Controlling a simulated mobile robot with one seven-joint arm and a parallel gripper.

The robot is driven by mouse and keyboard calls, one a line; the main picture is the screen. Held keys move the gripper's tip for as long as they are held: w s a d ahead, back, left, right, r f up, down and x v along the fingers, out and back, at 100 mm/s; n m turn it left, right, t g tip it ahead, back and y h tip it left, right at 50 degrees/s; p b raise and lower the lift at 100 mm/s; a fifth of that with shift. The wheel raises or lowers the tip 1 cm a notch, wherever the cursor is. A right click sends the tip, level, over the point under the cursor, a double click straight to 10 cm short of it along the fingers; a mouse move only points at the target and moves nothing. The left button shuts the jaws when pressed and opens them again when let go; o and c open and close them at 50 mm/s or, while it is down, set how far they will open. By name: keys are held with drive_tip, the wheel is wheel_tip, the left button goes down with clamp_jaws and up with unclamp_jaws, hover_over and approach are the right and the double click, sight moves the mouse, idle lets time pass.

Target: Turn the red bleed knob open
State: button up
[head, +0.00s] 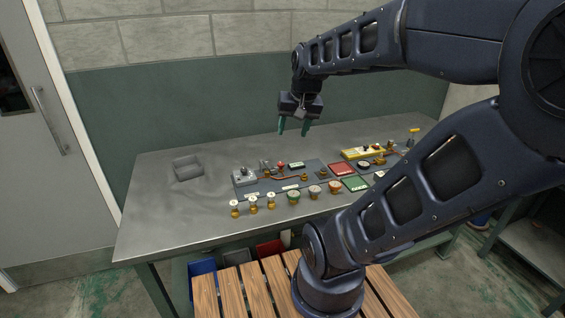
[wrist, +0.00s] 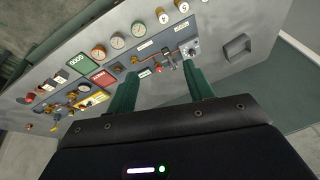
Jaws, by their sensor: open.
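A small red knob (head: 282,165) stands on the grey fixture board (head: 313,165) on the bench, beside a copper-coloured pipe. It looks like the bleed knob; which way it is turned is too small to tell. A small red spot in the wrist view (wrist: 172,57) seems to be the same knob, beyond the fingers. My gripper (head: 293,131) is open and empty, its two green fingers pointing down above and behind the board, apart from the knob. The fingers also show in the wrist view (wrist: 160,77), spread with a gap between them.
Several brass fittings and round gauges (head: 314,191) line the board's front. A red panel (head: 341,169), a green panel (head: 355,184) and a yellow box (head: 362,153) are to the right. A grey tray (head: 187,169) lies left; the bench (head: 160,220) around it is clear.

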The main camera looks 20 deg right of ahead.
drive_tip(key=w+d+f+m+g+y, duration=0.1)
drive_tip(key=w+f+m+y, duration=0.15)
drive_tip(key=w+m, duration=0.45)
drive_tip(key=m+g, duration=0.1)
drive_tip(key=m, duration=1.2)
hover_over(281, 163)
drive_tip(key=s+d, duration=0.2)
drive_tip(key=d, duration=0.2)
wheel_tip(281, 163, down, 18)
drive_tip(key=f, duration=0.1)
drive_tip(key=shift+y, duration=0.35)
drive_tip(key=x, duration=0.9)
drive_tip(key=shift+a+f, duration=0.1)
drive_tip(key=shift+f, duration=0.2)
drive_tip(key=c, duration=1)
